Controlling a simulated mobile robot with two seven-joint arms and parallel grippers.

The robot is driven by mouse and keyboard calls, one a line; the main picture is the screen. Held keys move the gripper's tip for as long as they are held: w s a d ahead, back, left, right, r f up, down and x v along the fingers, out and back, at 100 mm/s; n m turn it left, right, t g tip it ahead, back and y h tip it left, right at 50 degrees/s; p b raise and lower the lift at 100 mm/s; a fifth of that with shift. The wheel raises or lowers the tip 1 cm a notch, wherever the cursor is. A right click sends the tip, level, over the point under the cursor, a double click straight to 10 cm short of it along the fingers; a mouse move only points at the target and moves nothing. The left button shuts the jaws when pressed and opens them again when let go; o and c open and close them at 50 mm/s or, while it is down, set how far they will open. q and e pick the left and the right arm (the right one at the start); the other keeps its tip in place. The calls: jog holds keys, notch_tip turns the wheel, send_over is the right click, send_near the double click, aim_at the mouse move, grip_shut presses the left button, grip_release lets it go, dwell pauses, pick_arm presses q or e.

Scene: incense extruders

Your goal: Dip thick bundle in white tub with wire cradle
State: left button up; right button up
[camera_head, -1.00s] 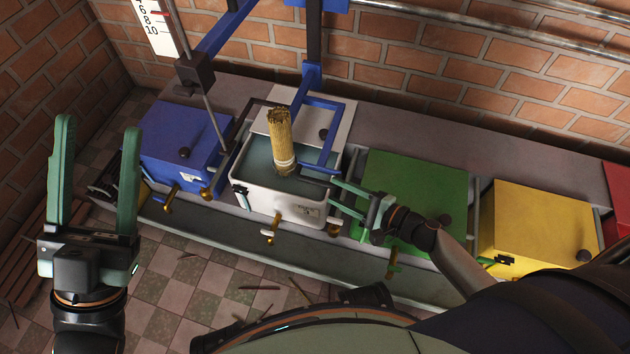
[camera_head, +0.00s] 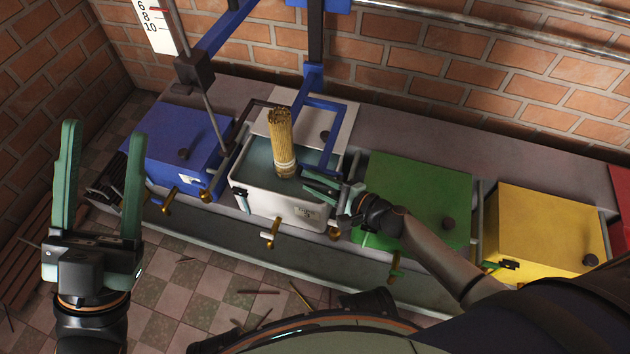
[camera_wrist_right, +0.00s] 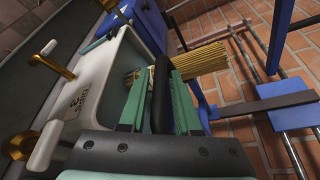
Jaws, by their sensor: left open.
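The thick straw-coloured bundle (camera_head: 279,133) stands nearly upright over the white tub (camera_head: 275,204), with a pale band round its lower part. The tub holds bluish liquid, and the bundle's lower end is at or in it. The wire cradle itself is hard to make out. A dark handle (camera_wrist_right: 162,95) lies between the fingers of my right gripper (camera_head: 318,189) at the tub's right rim. These fingers look closed on the handle, and the bundle (camera_wrist_right: 203,60) shows just beyond. My left gripper (camera_head: 98,190) is open and empty at the left, away from the tub.
A blue box (camera_head: 180,140) stands left of the tub; green (camera_head: 415,195) and yellow (camera_head: 548,228) boxes stand to its right. A blue frame (camera_head: 330,103) and a slanted rod rise behind and beside the tub. Brass taps project along the front.

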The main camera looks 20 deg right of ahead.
grip_shut()
dwell(1.1)
